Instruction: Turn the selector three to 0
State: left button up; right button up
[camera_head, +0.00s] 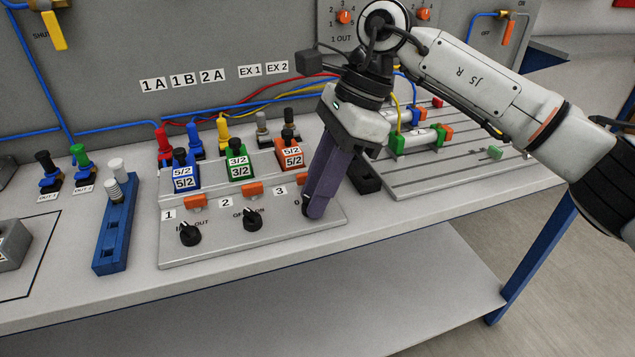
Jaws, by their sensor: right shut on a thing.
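The grey selector panel (215,250) lies on the bench with black knobs marked 1, 2 and 3. Knob one (190,234) and knob two (252,219) show clearly, left of my gripper. My right gripper (312,208) reaches down over the panel's right end and is shut on selector three (306,204). Its purple fingers hide most of that knob, so I cannot read its pointer. A "0" label shows just left of the fingers. My left gripper is not in view.
Blue, green and orange valves (238,160) stand behind the knobs. A blue block with white plungers (116,228) stands to the left. A slotted plate with cylinders (440,165) lies to the right. The bench front edge is clear.

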dwell(0.5)
jog(key=o, duration=0.7)
jog(key=p+v, duration=0.1)
jog(key=v, duration=0.9)
jog(key=shift+w+r, duration=0.1)
jog(key=shift+r, duration=0.05)
